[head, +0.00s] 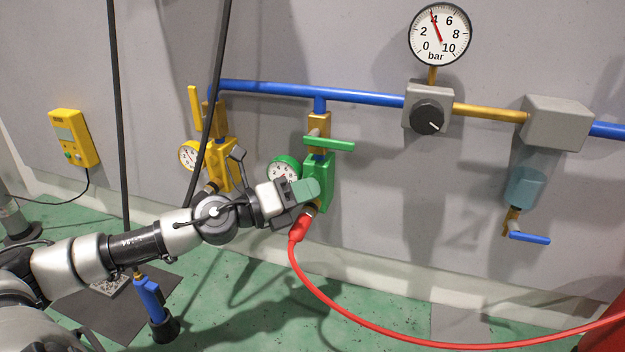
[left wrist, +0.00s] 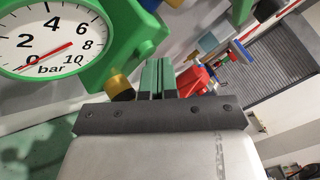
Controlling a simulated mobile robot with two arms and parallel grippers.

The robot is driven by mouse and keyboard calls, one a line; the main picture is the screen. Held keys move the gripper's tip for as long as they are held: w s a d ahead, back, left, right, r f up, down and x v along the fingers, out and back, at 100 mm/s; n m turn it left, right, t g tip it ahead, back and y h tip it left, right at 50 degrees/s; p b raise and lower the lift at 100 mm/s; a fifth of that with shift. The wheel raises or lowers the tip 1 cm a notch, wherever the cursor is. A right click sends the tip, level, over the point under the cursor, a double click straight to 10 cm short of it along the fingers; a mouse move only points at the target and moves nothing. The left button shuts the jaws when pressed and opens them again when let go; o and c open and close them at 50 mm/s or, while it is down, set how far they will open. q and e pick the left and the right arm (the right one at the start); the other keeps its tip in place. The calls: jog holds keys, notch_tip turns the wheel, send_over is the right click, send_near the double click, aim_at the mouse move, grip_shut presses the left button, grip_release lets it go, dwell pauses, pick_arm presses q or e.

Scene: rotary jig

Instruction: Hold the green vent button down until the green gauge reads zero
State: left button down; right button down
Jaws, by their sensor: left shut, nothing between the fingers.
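The green valve block (head: 323,192) hangs on the wall with a green lever (head: 330,144) across its top. The green gauge (head: 281,168) is on its left side, partly covered by my arm. In the left wrist view the green gauge (left wrist: 52,38) is large, and its red needle lies at or very near 0. My left gripper (head: 309,189) is shut and empty, its fingertips against or just in front of the block. The fingers (left wrist: 158,78) also show in the wrist view. My right gripper is out of view.
A red hose (head: 345,316) runs from below the block to the right. A yellow valve block (head: 221,160) is on the left. The round main gauge (head: 439,34) reads about 4. A black regulator knob (head: 427,118) and filter bowl (head: 526,180) are on the right.

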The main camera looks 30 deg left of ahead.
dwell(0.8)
pick_arm(q)
jog(key=shift+s+d+f+b, duration=0.15)
jog(key=shift+s+b, duration=0.35)
jog(key=shift+s, duration=0.25)
jog(key=shift+d, duration=0.1)
jog(key=shift+s, duration=0.4)
jog(key=shift+s+d+r+p, duration=0.2)
jog(key=shift+s+p, duration=0.1)
jog(key=shift+s, duration=0.35)
jog(key=shift+s+d+r+p, duration=0.1)
jog(key=shift+s+d+p, duration=0.15)
jog(key=shift+s, duration=0.35)
jog(key=shift+s+d+p, duration=0.1)
jog(key=shift+s+p, duration=0.4)
jog(key=shift+s, duration=0.1)
jog(key=shift+s+f, duration=0.15)
jog(key=shift+s, duration=0.05)
